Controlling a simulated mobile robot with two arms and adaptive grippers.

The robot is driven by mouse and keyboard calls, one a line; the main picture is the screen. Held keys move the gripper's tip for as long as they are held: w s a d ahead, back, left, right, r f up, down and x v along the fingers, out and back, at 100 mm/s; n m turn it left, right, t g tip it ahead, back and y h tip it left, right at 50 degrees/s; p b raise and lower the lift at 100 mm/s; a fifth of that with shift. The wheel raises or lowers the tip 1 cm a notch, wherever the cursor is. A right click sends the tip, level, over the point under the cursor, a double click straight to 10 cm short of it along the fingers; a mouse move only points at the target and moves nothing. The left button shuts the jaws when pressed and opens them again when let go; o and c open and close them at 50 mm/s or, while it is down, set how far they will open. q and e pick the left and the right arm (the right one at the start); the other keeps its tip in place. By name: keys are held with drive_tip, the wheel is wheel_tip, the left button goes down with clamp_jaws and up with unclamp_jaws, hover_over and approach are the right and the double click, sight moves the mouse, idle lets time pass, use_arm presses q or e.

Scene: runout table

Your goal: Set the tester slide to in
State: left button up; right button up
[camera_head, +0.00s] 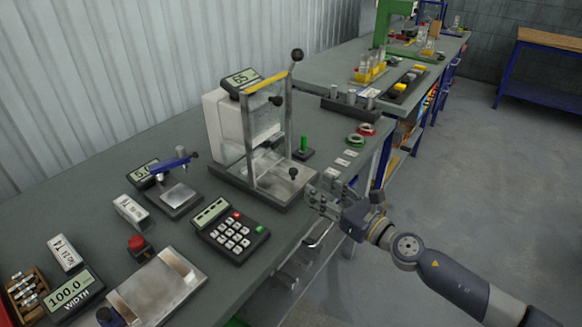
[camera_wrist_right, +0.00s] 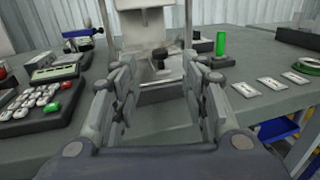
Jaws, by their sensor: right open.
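The tester (camera_head: 235,130) is a white machine with a display on top, a metal upright frame and a dark base, standing on the grey-green bench. A metal slide plate (camera_head: 277,186) with a black knob (camera_head: 293,173) lies low at its front. The knob also shows in the right wrist view (camera_wrist_right: 162,59), ahead of and between the fingers. My right gripper (camera_head: 324,189) is open and empty at the bench edge, just to the right of the tester's base; its fingers also show in the right wrist view (camera_wrist_right: 162,85). My left gripper is out of view.
A keypad (camera_head: 230,230) lies left of the tester's front. A green peg on a block (camera_head: 304,145), small white plates (camera_head: 344,160) and green and red rings (camera_head: 357,139) lie to its right. A drawer handle (camera_head: 318,235) shows below the bench edge.

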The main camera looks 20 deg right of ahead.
sight(297, 173)
drive_tip(key=p+x, duration=0.2)
drive_tip(key=x, duration=0.8)
drive_tip(key=shift+w+a+f, duration=0.1)
drive_tip(key=shift+w+a, duration=0.1)
drive_tip(key=shift+w, duration=0.15)
